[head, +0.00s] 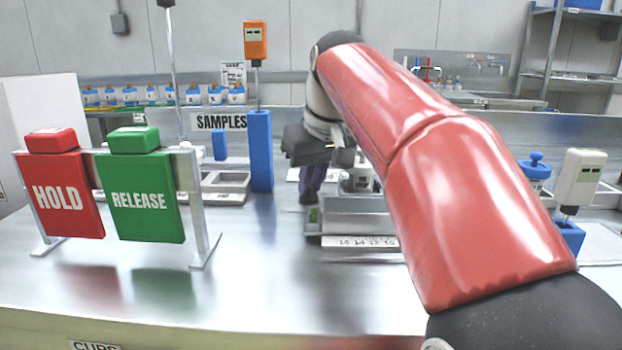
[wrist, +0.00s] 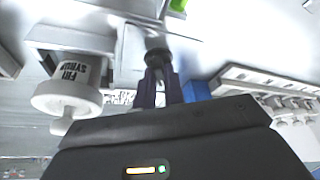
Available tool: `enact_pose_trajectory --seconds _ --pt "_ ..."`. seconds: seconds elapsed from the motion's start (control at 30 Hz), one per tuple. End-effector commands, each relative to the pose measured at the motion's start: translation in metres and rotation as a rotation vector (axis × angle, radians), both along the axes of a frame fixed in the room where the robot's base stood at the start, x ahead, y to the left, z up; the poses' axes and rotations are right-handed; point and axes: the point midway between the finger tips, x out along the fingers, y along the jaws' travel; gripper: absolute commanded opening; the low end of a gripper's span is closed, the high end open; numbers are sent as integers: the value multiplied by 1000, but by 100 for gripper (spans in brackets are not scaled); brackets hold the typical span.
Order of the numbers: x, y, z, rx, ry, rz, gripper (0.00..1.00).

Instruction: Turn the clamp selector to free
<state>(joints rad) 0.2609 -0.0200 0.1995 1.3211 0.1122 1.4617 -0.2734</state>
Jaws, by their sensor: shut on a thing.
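My gripper (head: 311,188) points down at the left end of a grey metal fixture (head: 360,212) on the bench. In the wrist view its two purple fingers (wrist: 160,78) are closed together around a small dark knob (wrist: 155,43), which looks like the clamp selector. The knob sits on a pale metal part, with a bright green patch (wrist: 178,5) close by. The fingers cover part of the knob, and no label for its setting is readable. In the head view the fingers and wrist hide most of it.
A red HOLD panel (head: 60,195) and a green RELEASE panel (head: 142,198) stand on a frame to the left. A white cylinder (wrist: 68,95) is close beside the fingers.

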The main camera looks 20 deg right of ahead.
Motion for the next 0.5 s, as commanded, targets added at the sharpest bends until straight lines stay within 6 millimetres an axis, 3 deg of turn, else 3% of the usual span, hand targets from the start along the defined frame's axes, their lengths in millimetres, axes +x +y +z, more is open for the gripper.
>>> enact_pose_trajectory --seconds 0.33,0.37,0.5 --pt "0 0 0 -1 0 4 0" --pt "0 0 0 -1 0 4 15" --pt "0 0 0 0 0 3 33"
